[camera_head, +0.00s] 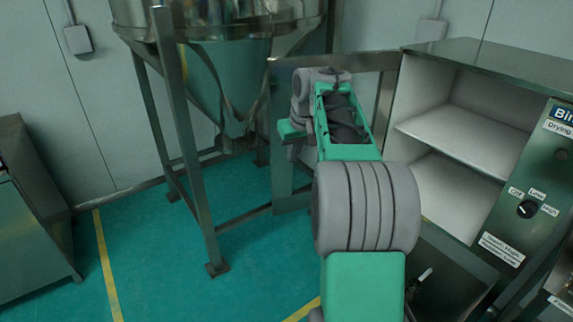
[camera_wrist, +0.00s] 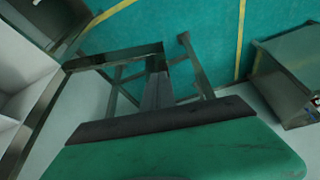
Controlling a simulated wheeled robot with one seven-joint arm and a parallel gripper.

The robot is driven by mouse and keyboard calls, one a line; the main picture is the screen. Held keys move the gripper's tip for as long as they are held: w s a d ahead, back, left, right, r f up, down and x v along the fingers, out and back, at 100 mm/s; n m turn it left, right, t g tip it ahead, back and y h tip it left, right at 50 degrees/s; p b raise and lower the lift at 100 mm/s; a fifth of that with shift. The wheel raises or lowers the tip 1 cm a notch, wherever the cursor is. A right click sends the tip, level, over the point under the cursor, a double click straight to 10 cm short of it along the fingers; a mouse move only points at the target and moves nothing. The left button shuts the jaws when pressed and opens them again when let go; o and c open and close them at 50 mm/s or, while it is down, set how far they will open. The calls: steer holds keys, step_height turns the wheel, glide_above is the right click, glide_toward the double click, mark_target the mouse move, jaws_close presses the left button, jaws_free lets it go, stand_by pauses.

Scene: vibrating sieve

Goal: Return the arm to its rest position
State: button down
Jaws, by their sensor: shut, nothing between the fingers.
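My arm (camera_head: 363,285) reaches forward and away from the camera in the head view, with green links and grey joints. Its far end bends over near the steel frame, beside the open cabinet. My gripper (camera_wrist: 157,72) shows in the wrist view beyond its green body and dark bar; its fingers are together and empty. In the head view the fingers are hidden or too small to make out. The wrist view looks over the floor and the steel stand's legs.
A steel funnel vessel (camera_head: 225,75) stands on a metal frame (camera_head: 196,180) left of my arm. An open drying cabinet (camera_head: 480,52) with white shelves and a knob panel is close on the right. A steel cabinet (camera_head: 35,220) stands far left. Green floor (camera_head: 150,250) between is clear.

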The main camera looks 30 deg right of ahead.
steer(key=s+a+f+m+g, duration=0.3)
steer(key=s+a+f, duration=0.1)
steer(key=s+f, duration=0.9)
steer(key=s+a+f, duration=0.3)
steer(key=s+a, duration=0.7)
steer(key=a, duration=0.1)
steer(key=a+r+n+t, duration=0.2)
steer(key=a+r+n, duration=0.2)
steer(key=a+r, duration=0.2)
steer(key=a, duration=0.2)
steer(key=shift+a, duration=0.4)
steer(key=shift+r, duration=0.1)
